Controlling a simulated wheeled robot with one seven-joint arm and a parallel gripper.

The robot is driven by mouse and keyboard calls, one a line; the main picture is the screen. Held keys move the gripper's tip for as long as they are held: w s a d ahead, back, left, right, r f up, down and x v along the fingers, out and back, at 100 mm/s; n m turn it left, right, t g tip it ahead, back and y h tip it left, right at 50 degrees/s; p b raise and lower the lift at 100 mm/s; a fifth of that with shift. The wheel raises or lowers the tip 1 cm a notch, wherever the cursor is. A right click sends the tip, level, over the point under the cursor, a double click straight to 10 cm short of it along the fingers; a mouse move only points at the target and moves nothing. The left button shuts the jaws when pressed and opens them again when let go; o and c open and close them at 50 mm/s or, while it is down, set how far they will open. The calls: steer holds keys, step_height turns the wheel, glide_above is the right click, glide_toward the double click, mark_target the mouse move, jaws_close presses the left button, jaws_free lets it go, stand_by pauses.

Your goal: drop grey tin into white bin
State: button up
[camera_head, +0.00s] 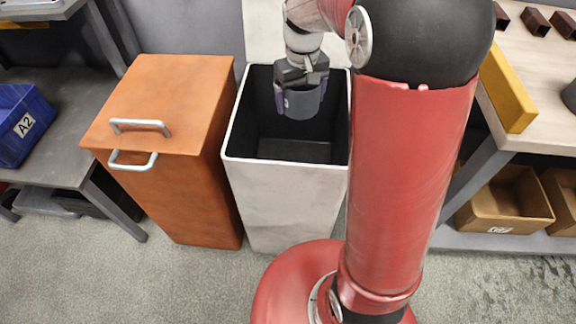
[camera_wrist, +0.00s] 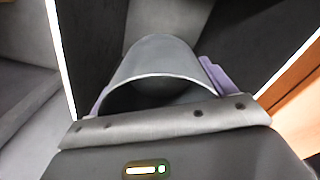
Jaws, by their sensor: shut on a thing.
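The grey tin (camera_head: 300,103) is held in my gripper (camera_head: 301,92), whose jaws are shut on it. In the head view the tin hangs over the mouth of the white bin (camera_head: 285,200), towards its back. The bin is open-topped with a dark inside, and the part of its floor that shows looks bare. In the wrist view the tin (camera_wrist: 160,60) sits between two purple finger pads (camera_wrist: 214,76). The bin's pale rim (camera_wrist: 62,60) and dark inner walls show around it. I cannot tell the tin's exact height against the rim.
An orange lidded bin (camera_head: 165,100) with metal handles stands just left of the white bin. A shelf at far left holds a blue crate (camera_head: 20,122). At right is a workbench (camera_head: 540,80) with a yellow bar (camera_head: 507,88) and brown boxes (camera_head: 507,203) below.

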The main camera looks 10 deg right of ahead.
steer(key=shift+f, duration=0.7)
steer(key=o, duration=1)
steer(key=shift+o, duration=0.2)
step_height(320, 180, up, 7)
steer(key=shift+r, duration=0.4)
